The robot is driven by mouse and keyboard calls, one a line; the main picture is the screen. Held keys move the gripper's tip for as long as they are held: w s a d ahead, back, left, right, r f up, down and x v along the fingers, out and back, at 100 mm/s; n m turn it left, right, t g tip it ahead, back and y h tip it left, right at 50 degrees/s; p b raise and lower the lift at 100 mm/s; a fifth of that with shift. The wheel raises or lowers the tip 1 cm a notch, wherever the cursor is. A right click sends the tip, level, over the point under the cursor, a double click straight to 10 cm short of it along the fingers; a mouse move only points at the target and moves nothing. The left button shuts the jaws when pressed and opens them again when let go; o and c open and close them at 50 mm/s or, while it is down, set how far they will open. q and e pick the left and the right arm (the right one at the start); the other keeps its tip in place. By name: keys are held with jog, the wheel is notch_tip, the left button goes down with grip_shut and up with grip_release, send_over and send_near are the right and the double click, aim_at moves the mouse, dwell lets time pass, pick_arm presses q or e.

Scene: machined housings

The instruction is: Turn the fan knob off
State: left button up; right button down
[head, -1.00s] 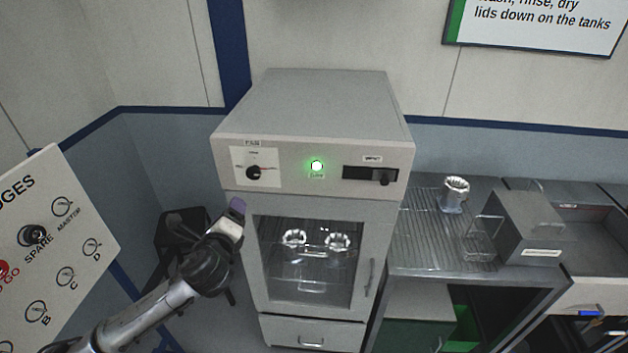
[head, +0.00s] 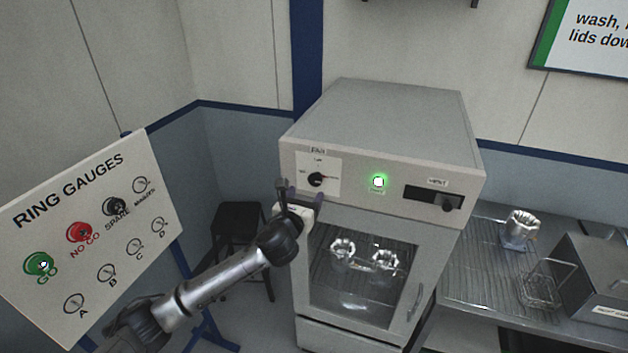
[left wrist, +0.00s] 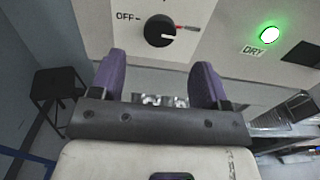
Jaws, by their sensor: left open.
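The fan knob (head: 316,180) is a black round knob on a white plate at the left of the grey cabinet's top panel. In the left wrist view the knob (left wrist: 160,28) has its red-tipped pointer turned right, away from the OFF mark at its left. My left gripper (head: 302,197) is just below and in front of the knob, apart from it. In the left wrist view its two purple fingers (left wrist: 160,82) are spread and empty, with the knob above and between them. My right gripper is not in view.
A lit green DRY lamp (head: 378,182) and a vent slider (head: 433,198) sit right of the knob. Below is a glass door (head: 358,270) with metal housings behind it. A ring gauge board (head: 95,225) stands at left, a dark stool (head: 240,222) behind my arm.

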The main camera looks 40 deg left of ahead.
aim_at(314, 181)
pick_arm(q)
jog(key=x, duration=0.7)
jog(key=shift+w+p, duration=0.15)
jog(key=shift+p, duration=0.2)
jog(key=c, duration=0.9)
